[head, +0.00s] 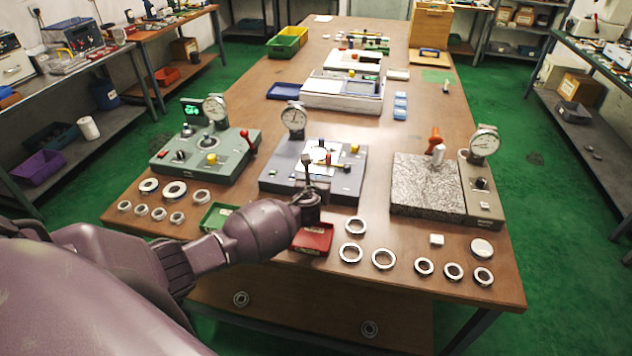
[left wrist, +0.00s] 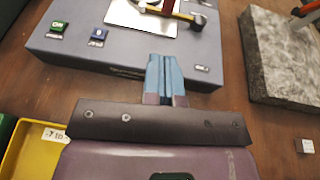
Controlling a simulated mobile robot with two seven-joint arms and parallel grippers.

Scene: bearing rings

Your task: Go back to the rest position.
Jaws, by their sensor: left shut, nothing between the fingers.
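My left gripper (head: 309,190) comes in from the left over the front middle of the workbench, close to the front edge of the middle grey gauge station (head: 340,190). In the left wrist view the two blue fingers (left wrist: 166,78) lie together, shut and empty. They point at the front edge of the grey station (left wrist: 130,65), which has a green and a blue button; I cannot tell whether they touch it. My right gripper is in neither view.
Several bearing rings (head: 383,259) lie along the bench front on both sides of my arm. A red tray (head: 314,240) and a green tray (head: 215,217) sit beside it. A green gauge station (head: 195,160) stands left, a granite plate (head: 425,185) right.

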